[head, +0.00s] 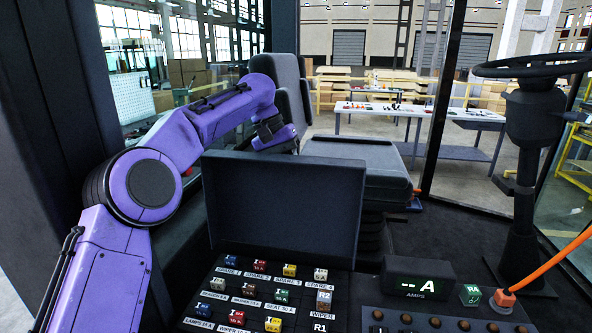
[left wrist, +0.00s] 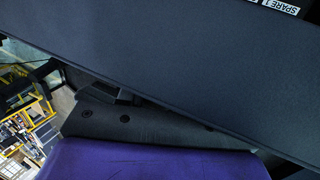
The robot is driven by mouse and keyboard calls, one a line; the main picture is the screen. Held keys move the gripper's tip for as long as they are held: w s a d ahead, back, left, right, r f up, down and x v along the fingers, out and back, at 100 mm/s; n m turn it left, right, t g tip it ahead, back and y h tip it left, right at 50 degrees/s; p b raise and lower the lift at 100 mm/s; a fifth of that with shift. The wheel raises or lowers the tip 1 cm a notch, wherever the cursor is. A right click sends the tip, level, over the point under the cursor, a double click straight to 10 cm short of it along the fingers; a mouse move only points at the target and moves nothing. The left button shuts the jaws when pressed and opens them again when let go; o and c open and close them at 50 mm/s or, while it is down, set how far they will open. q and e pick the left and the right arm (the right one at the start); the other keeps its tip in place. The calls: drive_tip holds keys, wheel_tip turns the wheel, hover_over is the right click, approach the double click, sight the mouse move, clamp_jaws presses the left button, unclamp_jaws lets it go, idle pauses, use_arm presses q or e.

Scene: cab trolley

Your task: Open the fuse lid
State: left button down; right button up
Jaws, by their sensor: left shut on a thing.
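The fuse lid (head: 283,208) is a dark, flat panel standing raised, nearly upright, at the back of the fuse box (head: 213,262). Labelled fuses show uncovered in front of it. In the left wrist view the lid (left wrist: 190,60) fills much of the picture as a dark slab. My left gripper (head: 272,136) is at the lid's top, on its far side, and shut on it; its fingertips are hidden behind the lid. Part of its purple body (left wrist: 150,162) shows low in the left wrist view. My right gripper is not in view.
A seat (head: 350,160) stands just behind the lid. An amps display (head: 418,282) and an orange cable plug (head: 503,298) are right of the box. A steering wheel column (head: 528,150) stands at the right. A dark cab pillar (head: 50,110) is at the left.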

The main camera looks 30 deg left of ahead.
use_arm(q)
drive_tip(key=shift+w+f, duration=0.15)
drive_tip(key=shift+f, duration=0.05)
idle(0.3)
drive_tip(key=c, duration=0.8)
unclamp_jaws()
drive_tip(key=shift+r, duration=0.1)
